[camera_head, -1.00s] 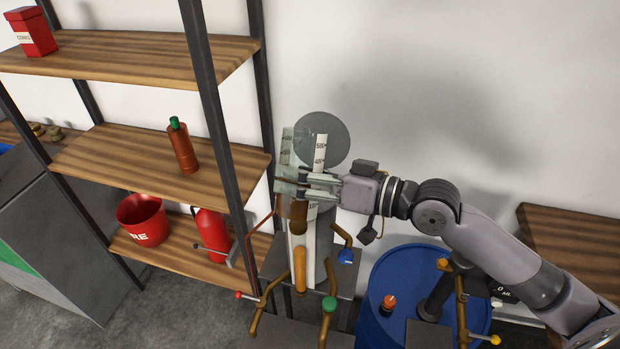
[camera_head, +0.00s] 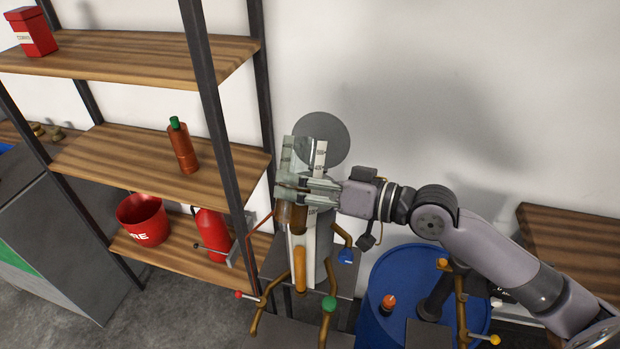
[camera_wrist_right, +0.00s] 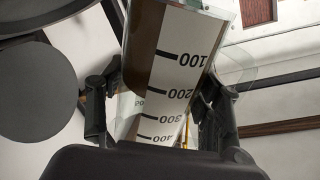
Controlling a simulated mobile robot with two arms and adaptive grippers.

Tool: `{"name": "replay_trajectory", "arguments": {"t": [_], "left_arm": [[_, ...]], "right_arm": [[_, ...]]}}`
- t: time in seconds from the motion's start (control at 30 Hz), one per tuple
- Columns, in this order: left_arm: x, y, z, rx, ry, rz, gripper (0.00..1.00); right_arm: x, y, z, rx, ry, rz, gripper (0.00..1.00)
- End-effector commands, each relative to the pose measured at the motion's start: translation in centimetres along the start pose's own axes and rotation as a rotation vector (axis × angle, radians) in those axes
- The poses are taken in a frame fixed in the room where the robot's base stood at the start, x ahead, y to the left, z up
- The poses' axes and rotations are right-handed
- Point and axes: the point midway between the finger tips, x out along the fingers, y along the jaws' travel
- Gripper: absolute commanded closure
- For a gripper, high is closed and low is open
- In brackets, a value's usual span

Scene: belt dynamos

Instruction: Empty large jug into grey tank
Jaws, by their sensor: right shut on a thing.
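My right gripper (camera_head: 290,190) is shut on the large jug (camera_head: 288,215), a clear vessel with a white measuring strip and brown colour low in it. In the right wrist view the jug's strip (camera_wrist_right: 180,70) stands between my fingers, with its numbers upside down. The jug is held over the grey tank (camera_head: 323,240), a tall grey body with a pale strip on its front. A round grey lid (camera_head: 335,137) stands open behind the jug. My gripper hides the jug's middle, and I cannot tell whether liquid is flowing. My left gripper is not in view.
A shelf rack (camera_head: 150,160) stands close on the left, with a brown bottle (camera_head: 182,148), red bucket (camera_head: 142,220) and fire extinguisher (camera_head: 211,235). Pipes with coloured knobs stand in front of the tank. A blue drum (camera_head: 378,285) is right, below my arm.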

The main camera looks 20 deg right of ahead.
Motion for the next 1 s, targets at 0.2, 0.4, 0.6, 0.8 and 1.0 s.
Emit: {"name": "replay_trajectory", "arguments": {"t": [0.2,0.4,0.6,0.8,1.0], "left_arm": [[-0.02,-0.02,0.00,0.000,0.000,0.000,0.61],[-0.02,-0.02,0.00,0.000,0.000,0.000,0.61],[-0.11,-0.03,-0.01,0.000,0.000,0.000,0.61],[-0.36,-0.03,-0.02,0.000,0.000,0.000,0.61],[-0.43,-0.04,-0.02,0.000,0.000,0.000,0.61]], "right_arm": [[-0.02,-0.11,-0.20,-0.002,0.005,-0.002,0.90],[-0.02,-0.12,-0.20,-0.003,0.005,-0.002,0.90],[-0.01,-0.09,-0.08,0.007,0.002,-0.002,0.90],[0.02,0.04,0.38,0.043,-0.007,-0.002,0.90],[0.04,0.13,0.68,0.066,-0.011,-0.003,0.90]]}}
